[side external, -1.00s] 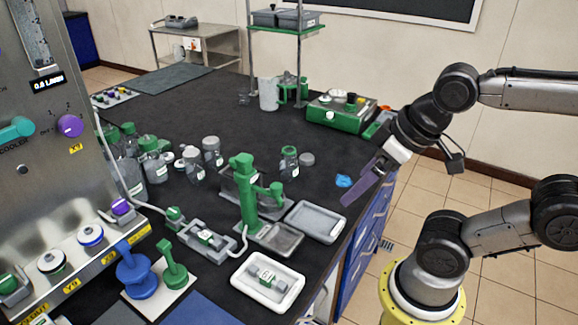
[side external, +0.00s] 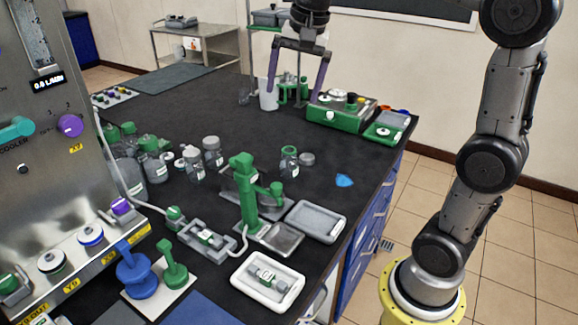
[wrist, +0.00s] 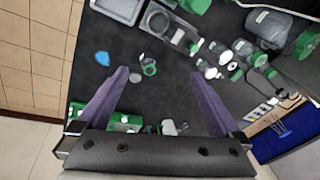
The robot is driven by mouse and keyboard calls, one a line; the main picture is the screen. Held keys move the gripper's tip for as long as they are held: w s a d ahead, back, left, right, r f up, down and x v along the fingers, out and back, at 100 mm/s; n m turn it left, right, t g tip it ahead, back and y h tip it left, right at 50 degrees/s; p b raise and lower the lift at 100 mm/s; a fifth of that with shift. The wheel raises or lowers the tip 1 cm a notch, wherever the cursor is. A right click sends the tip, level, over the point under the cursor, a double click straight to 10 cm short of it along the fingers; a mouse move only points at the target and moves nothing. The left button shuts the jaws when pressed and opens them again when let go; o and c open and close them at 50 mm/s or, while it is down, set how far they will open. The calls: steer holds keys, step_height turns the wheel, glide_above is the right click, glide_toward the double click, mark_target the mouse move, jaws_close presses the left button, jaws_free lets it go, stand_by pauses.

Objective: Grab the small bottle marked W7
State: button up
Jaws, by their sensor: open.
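Several small bottles stand on the black bench; their labels are too small to read, so I cannot tell which is W7. One small bottle with green on it (side external: 289,163) stands alone near mid-bench, beside a grey lid (side external: 307,159). In the wrist view this bottle (wrist: 148,68) shows between and beyond my fingertips. Two grey-capped bottles (side external: 213,153) (side external: 196,167) stand to its left. My gripper (side external: 294,95) is open and empty, pointing down above the back part of the bench, well apart from the bottles. It also shows in the wrist view (wrist: 158,78).
A green-based device (side external: 340,112) and a white jug (side external: 268,95) stand near my gripper at the back. A green stand (side external: 246,195), grey tray (side external: 316,221) and white tray (side external: 268,281) are in front. A blue crumpled item (side external: 344,180) lies near the right edge.

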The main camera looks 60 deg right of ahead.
steer(key=w+d+f+m+g, duration=0.1)
steer(key=w+d+f+m, duration=0.15)
steer(key=w+d, duration=0.3)
steer(key=m+g, duration=0.1)
steer(key=g, duration=0.1)
glide_above(289, 150)
steer(key=d, duration=0.1)
step_height(289, 150, down, 11)
steer(key=shift+y, duration=0.3)
steer(key=f, duration=0.6)
steer(key=shift+w+a+f, duration=0.1)
steer(key=shift+w+f, duration=0.1)
steer(key=shift+f, duration=0.15)
steer(key=shift+s+a+f, duration=0.1)
steer(key=shift+a+f, duration=0.1)
steer(key=shift+f, duration=1.3)
steer(key=shift+s+a+f, duration=0.1)
steer(key=shift+a+f, duration=0.05)
steer(key=shift+f, duration=1.35)
steer(key=shift+r, duration=0.1)
steer(key=c, duration=1.5)
steer(key=shift+w, duration=0.1)
